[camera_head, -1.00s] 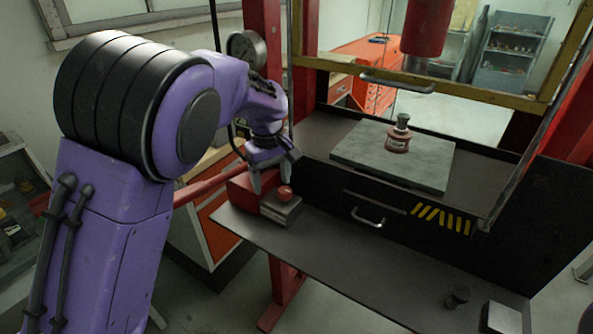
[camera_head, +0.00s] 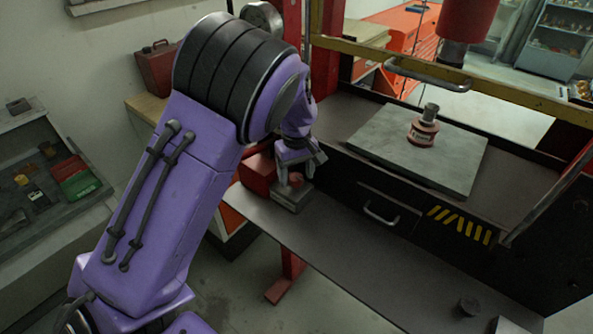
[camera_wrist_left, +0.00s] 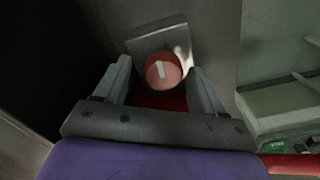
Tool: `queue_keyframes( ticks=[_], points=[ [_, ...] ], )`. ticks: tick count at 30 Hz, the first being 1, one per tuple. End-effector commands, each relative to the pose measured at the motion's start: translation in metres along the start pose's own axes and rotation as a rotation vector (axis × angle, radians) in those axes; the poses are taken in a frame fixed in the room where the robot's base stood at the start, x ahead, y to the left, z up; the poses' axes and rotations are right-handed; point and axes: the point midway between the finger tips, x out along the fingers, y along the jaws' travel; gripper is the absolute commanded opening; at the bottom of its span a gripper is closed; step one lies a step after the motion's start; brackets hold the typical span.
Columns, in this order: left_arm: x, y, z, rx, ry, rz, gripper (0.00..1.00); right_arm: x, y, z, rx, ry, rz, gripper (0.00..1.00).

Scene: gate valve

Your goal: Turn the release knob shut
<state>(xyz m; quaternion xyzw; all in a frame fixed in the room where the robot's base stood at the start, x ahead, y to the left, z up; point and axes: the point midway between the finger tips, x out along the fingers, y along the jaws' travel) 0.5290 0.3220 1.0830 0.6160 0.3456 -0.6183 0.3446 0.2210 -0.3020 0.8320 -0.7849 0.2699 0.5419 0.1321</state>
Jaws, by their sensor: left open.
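The release knob (camera_head: 296,180) is a small round red knob on a grey block (camera_head: 291,199) at the left end of the bench. In the left wrist view the red knob (camera_wrist_left: 163,70) shows a white mark on its face. My left gripper (camera_head: 303,168) is open, with one finger on each side of the knob. In the left wrist view its fingers (camera_wrist_left: 160,82) flank the knob with gaps visible on both sides. The right gripper is not in view.
The dark bench shelf (camera_head: 370,262) is mostly clear. A drawer handle (camera_head: 381,214) sticks out behind it. A red and metal part (camera_head: 423,131) stands on the grey press plate (camera_head: 375,150). A red press ram (camera_head: 468,18) hangs above.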

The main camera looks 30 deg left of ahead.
Motion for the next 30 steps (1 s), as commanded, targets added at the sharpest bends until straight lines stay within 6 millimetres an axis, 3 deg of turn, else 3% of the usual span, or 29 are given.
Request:
queue_keyframes(
  ticks=[7,12,22,30],
  points=[
    [0.0016,-0.0005,-0.0003,-0.002,0.001,0.000,0.70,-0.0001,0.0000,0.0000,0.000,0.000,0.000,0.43],
    [0.0015,-0.0006,-0.0003,-0.002,0.000,0.000,0.14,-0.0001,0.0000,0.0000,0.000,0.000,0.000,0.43],
    [0.0015,-0.0004,-0.0005,0.025,0.001,0.001,0.14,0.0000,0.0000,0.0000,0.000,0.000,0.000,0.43],
    [0.0016,-0.0002,-0.0002,0.172,-0.001,0.002,0.14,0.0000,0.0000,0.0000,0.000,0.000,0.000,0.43]
  ],
)
